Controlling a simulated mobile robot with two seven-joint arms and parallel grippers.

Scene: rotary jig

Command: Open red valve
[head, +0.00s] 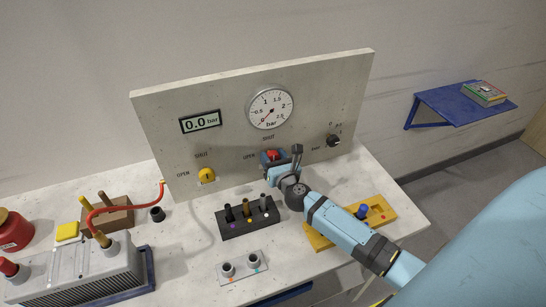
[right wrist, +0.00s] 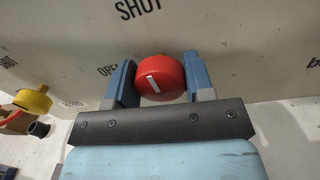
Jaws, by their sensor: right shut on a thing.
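The red valve (right wrist: 160,77) is a round red knob with a white mark on its face, mounted on the upright panel (head: 165,110). In the head view the red valve (head: 272,154) is partly covered by my right gripper. My right gripper (right wrist: 158,82) has a blue finger on each side of the knob and is shut on it. The white mark is slightly tilted in the wrist view. The word SHOT or SHUT stands above the knob and OPEN to its left. My left gripper is not in view.
A yellow valve (head: 206,175) sits left on the panel, with a display reading 0.0 bar (head: 200,121), a dial gauge (head: 270,108) and a black knob (head: 333,141). A black holder (head: 248,225), grey block (head: 242,268) and yellow tray (head: 318,240) stand in front.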

